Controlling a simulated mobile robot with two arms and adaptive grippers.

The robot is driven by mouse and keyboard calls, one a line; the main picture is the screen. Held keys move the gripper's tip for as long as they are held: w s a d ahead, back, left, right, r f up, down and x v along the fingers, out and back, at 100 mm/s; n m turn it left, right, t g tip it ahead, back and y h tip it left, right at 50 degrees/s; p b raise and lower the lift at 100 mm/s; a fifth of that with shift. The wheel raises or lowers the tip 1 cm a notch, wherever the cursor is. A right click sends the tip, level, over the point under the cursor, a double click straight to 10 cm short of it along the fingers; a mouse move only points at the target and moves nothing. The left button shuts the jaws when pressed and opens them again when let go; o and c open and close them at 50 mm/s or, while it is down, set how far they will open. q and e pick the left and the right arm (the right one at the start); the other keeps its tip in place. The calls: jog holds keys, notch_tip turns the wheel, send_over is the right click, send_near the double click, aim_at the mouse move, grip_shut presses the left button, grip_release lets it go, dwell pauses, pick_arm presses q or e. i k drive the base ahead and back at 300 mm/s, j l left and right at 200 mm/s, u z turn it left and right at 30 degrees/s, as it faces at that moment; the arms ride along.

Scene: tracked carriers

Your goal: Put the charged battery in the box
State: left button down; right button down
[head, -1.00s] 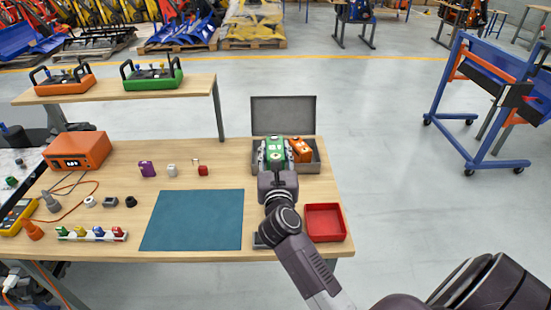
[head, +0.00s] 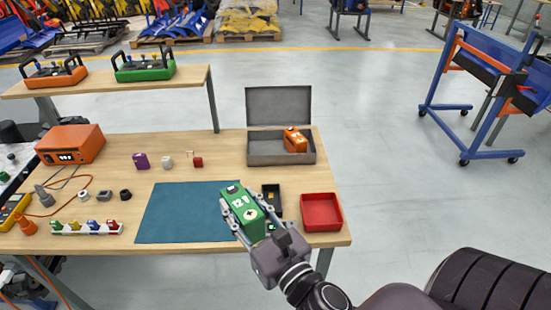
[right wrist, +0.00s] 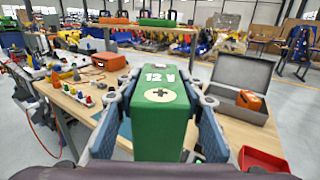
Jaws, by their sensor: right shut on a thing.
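My right gripper (head: 250,212) is shut on a green battery (head: 243,205) marked 12 V, held tilted in the head view near the table's front edge, beside the blue mat. In the right wrist view the green battery (right wrist: 160,115) stands between the two fingers. The grey box (head: 262,153) is at the table's back right with its lid open. An orange battery (head: 295,140) sits in its right part; it also shows in the right wrist view (right wrist: 249,100). The box's left part is empty. My left gripper is not in view.
A black open tray (head: 271,193) lies just right of the held battery, partly hidden. A red tray (head: 321,211) is at the right edge, the blue mat (head: 183,215) at left. An orange device (head: 70,144) and several small parts fill the left side.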

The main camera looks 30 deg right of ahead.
aim_at(266, 153)
jog(key=i+j+z, duration=0.2)
jog(key=z, duration=0.25)
jog(key=i+j+z, duration=0.25)
jog(key=z, duration=0.25)
jog(key=i+j, duration=0.15)
jog(key=j, duration=0.2)
jog(key=i+j+z, duration=0.1)
jog(key=j, duration=0.25)
jog(key=i+j, duration=0.2)
jog(key=j, duration=0.15)
jog(key=i+j, duration=0.15)
jog(key=j, duration=0.25)
jog(key=i+j+z, duration=0.1)
jog(key=j, duration=0.25)
jog(key=i, duration=0.05)
